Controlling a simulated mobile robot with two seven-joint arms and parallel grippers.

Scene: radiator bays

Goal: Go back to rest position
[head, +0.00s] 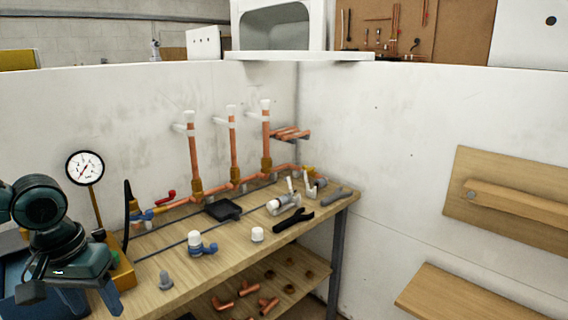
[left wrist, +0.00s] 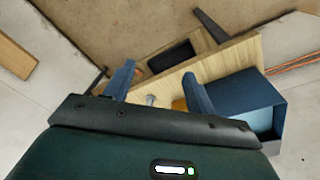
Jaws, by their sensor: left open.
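My left gripper (head: 90,299) is at the lower left of the head view, by the near left end of the workbench (head: 150,292). Its two blue fingers are apart with nothing between them that I can see it holding. In the left wrist view the left gripper (left wrist: 158,92) shows both fingers spread, with the bench top and a small grey part (left wrist: 150,100) beyond them. My right gripper is in neither view.
A pressure gauge (head: 85,168) on a yellow base stands close to my left arm. Copper risers (head: 234,150) stand along the back. A blue box (left wrist: 240,105) shows near the fingers. A valve (head: 200,245), white cap (head: 257,234) and black tool (head: 293,222) lie on the bench.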

